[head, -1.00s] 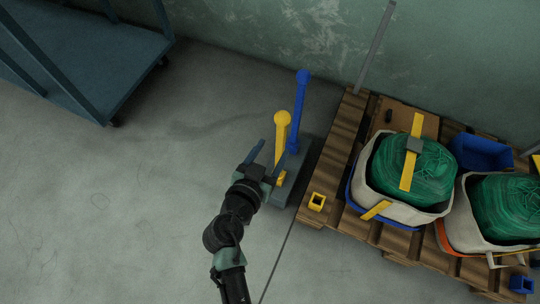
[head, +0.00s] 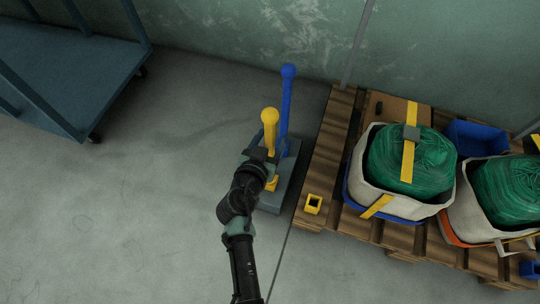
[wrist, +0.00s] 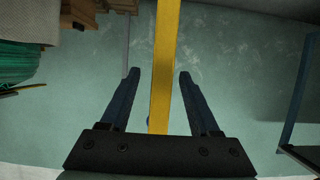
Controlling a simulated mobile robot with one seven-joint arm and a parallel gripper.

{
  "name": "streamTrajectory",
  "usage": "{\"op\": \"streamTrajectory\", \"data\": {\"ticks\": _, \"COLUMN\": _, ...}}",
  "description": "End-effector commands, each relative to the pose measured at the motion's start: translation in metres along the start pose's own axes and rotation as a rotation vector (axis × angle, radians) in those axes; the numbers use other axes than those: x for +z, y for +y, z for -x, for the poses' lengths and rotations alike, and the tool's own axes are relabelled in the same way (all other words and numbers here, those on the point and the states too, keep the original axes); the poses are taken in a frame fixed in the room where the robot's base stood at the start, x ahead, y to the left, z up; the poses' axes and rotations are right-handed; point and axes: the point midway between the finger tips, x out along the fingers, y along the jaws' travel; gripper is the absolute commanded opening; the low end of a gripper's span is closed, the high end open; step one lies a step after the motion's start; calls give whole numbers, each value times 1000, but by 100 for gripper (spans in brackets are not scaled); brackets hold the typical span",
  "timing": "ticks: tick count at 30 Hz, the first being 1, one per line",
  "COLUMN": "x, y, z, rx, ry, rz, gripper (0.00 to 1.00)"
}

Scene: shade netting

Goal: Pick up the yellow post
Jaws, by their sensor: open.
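The yellow post (head: 270,138) stands upright with a round knob on top, on a grey base (head: 287,172) on the floor. My gripper (head: 260,153) is at the post's shaft below the knob, partly hiding its middle; a yellow foot shows below it. In the wrist view the yellow post (wrist: 165,55) runs between the two dark fingers of my open gripper (wrist: 158,75). Gaps show on both sides of the post, and neither finger appears to touch it.
A blue post (head: 285,105) stands on the same base just behind. A wooden pallet (head: 325,150) with bags of green netting (head: 409,160) is close on the right. A yellow square tube (head: 313,204) is at its corner. A blue cart (head: 75,85) stands at left; open floor lies between.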

Motion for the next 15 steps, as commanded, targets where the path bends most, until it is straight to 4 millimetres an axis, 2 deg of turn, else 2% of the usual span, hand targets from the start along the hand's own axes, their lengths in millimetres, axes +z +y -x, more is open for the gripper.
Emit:
{"op": "streamTrajectory", "data": {"ticks": 3, "x": 1, "y": -1, "z": -18, "rx": 1, "ry": -1, "rz": -3, "gripper": 62}}
{"op": "streamTrajectory", "data": {"ticks": 6, "x": 0, "y": -2, "z": -26, "rx": -1, "ry": -1, "rz": -2, "gripper": 62}}
{"op": "streamTrajectory", "data": {"ticks": 14, "x": 0, "y": -1, "z": -27, "rx": -1, "ry": -2, "rz": 0, "gripper": 62}}
{"op": "streamTrajectory", "data": {"ticks": 15, "x": 0, "y": -1, "z": -27, "rx": -1, "ry": -2, "rz": 0, "gripper": 57}}
